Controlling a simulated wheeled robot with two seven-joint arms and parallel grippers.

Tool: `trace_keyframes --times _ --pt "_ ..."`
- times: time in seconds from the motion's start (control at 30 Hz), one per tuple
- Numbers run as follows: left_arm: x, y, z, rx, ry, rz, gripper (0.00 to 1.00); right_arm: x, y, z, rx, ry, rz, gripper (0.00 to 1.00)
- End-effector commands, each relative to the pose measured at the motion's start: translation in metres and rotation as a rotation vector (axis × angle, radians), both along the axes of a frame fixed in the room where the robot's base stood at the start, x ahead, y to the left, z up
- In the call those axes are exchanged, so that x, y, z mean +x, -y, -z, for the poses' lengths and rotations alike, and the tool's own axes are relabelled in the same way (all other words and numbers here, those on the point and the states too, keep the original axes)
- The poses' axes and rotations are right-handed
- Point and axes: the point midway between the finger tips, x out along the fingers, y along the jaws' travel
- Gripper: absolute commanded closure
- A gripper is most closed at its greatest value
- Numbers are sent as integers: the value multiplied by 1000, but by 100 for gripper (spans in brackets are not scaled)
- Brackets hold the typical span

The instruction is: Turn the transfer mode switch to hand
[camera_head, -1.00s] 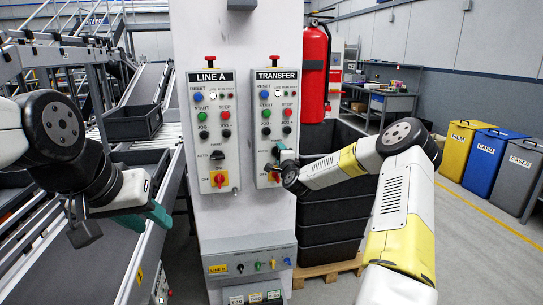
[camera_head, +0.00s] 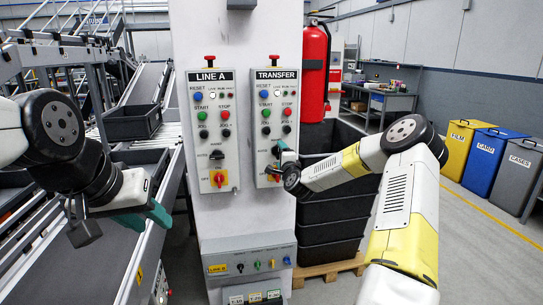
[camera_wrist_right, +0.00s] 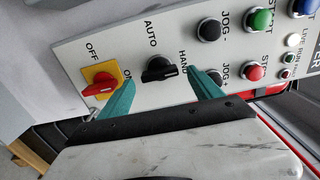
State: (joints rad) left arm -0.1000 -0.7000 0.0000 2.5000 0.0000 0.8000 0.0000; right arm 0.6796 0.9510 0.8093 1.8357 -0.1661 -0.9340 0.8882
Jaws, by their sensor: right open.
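The transfer mode switch (camera_wrist_right: 158,68) is a black knob on the grey TRANSFER panel (camera_head: 276,90), between the AUTO and HAND labels in the right wrist view. Its light mark is on the side of the HAND label, but I cannot tell its exact setting. My right gripper (camera_wrist_right: 163,84) is open, with one teal finger on each side of the knob; contact is not clear. In the head view my right wrist hides much of the knob. My left gripper (camera_head: 145,217) hangs at the left, away from the panels; its opening is unclear.
The red and yellow OFF/ON switch (camera_wrist_right: 98,85) is close to one finger; the JOG buttons (camera_wrist_right: 209,30) are near the other. A similar LINE A panel (camera_head: 212,130) is to the left. A fire extinguisher (camera_head: 314,75) and stacked black crates (camera_head: 330,225) stand to the right.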

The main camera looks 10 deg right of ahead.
Motion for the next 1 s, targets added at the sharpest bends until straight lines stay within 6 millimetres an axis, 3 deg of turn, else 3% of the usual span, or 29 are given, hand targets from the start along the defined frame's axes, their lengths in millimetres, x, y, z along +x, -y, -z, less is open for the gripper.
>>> trace_keyframes --times 0.3,0.77,0.87,1.0 --pt "0 0 0 0 0 0 64 -51 2 1 0 -2 0 25" --pt "0 0 0 0 0 0 64 -60 1 0 -5 -3 -3 25" --pt "0 0 0 0 0 0 64 -62 -9 -3 -52 -21 -33 25" --pt "0 0 0 0 0 0 64 -75 -39 -11 -218 -87 -132 25"
